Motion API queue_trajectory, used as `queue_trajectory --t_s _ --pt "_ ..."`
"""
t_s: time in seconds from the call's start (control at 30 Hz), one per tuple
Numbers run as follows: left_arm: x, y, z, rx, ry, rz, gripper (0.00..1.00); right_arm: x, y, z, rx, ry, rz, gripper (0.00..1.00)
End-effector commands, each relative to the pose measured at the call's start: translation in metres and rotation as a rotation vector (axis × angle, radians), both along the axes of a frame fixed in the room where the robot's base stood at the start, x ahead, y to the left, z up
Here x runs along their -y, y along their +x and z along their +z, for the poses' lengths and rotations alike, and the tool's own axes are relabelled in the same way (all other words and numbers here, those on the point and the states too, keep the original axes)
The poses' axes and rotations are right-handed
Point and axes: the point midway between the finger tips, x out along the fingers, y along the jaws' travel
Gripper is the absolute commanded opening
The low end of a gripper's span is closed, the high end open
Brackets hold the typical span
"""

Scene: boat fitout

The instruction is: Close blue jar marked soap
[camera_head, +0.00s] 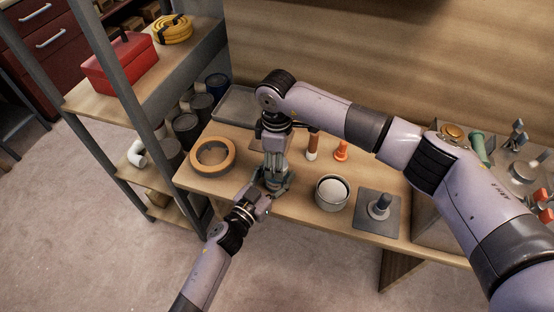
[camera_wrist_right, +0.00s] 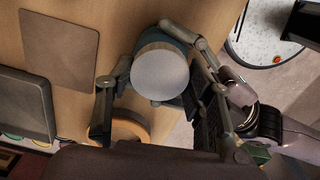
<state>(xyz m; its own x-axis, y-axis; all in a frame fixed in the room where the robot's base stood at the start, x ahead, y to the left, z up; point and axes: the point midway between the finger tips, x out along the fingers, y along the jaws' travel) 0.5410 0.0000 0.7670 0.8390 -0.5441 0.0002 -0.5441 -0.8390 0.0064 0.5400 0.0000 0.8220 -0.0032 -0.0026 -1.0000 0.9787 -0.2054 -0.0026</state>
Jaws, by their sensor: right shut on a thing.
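In the head view my right gripper (camera_head: 275,168) points down over the blue jar (camera_head: 271,184) near the bench's front edge. In the right wrist view the jar's blue side (camera_wrist_right: 163,38) shows behind a pale grey round lid (camera_wrist_right: 160,74). My right fingers are closed on the lid's sides. I cannot tell whether the lid is seated on the jar. My left gripper (camera_head: 262,194) comes from the lower left and is against the jar; its jaws are mostly hidden. No soap marking is readable.
A tan ring (camera_head: 194,161) lies left of the jar. An orange cone-like piece (camera_head: 341,152) and a brown-handled tool (camera_head: 313,142) stand behind. A grey tray (camera_head: 235,107) is at the back.

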Motion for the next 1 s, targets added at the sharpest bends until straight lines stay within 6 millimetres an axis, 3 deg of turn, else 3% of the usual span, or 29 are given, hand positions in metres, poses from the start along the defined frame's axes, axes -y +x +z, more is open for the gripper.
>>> queue_trajectory --t_s 0.13,0.27,0.3,0.6,1.0 --pt "0.0007 -0.0013 -0.0024 -0.005 0.002 -0.001 0.00 -0.0099 -0.0014 0.0019 0.006 0.019 -0.180 0.30" --pt "0.0017 -0.0018 -0.0025 -0.005 0.002 -0.004 0.00 -0.0091 0.0010 0.0046 0.015 0.015 -0.165 0.29" --pt "0.0021 -0.0020 -0.0026 -0.005 0.002 -0.004 0.00 -0.0095 0.0010 0.0048 0.015 0.016 -0.164 0.50" --pt "0.0009 -0.0014 -0.0025 -0.005 0.002 -0.002 0.00 -0.0076 0.0009 0.0033 0.013 0.011 -0.164 0.69" --pt "-0.0005 -0.0005 -0.0021 -0.003 0.002 0.001 0.00 -0.0064 0.0016 0.0107 0.014 0.009 -0.164 0.69"
